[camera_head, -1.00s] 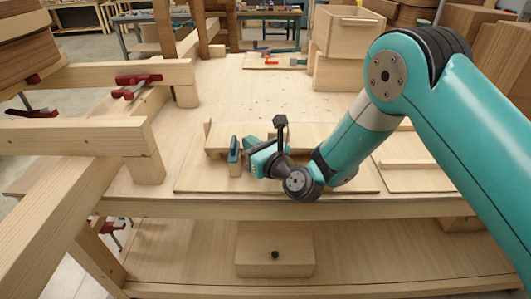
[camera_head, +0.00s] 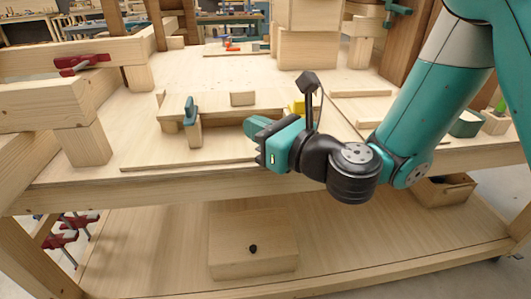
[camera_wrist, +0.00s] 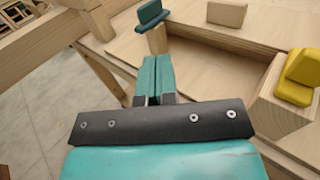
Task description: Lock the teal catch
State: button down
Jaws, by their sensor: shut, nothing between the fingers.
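The teal catch (camera_head: 190,110) sits at the top of a short wooden post on the left of the wooden form, and looks like a narrow bar. In the wrist view the teal catch (camera_wrist: 153,15) lies across the top of its post, beyond my fingertips. My gripper (camera_head: 252,127) is to the right of the catch and apart from it, pointing left over the board's front part. In the wrist view my gripper (camera_wrist: 152,62) has its two teal fingers together, with nothing between them.
A yellow catch (camera_head: 297,107) on a wooden block stands behind my gripper; it also shows in the wrist view (camera_wrist: 302,75). A small wooden block (camera_head: 243,98) sits on the form's back strip. Wooden beams with a red clamp (camera_head: 82,63) stand at the left.

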jog(key=shift+b+v, duration=0.5)
jog(key=shift+v, duration=0.6)
jog(key=shift+a, duration=0.1)
jog(key=s+a+r+n+g+y+p, duration=0.1)
jog(key=s+r+n+g+p, duration=0.15)
jog(key=s+n+g, duration=0.45)
jog(key=s+a+r+n+g+p, duration=0.1)
jog(key=s+r+n+g+p, duration=0.15)
jog(key=n, duration=0.95)
jog(key=s+d+n+g+h+p, duration=0.1)
jog(key=s+d+n+h, duration=0.3)
jog(key=d+n, duration=0.3)
jog(key=s+d+r+n+g+h+p, duration=0.1)
jog(key=s+d+n+g+h+p, duration=0.1)
jog(key=s+d+n+h, duration=0.3)
jog(key=d+n, duration=0.2)
jog(key=n, duration=0.1)
jog(key=shift+h+p, duration=0.3)
jog(key=shift+s+d, duration=0.1)
jog(key=shift+s, duration=0.1)
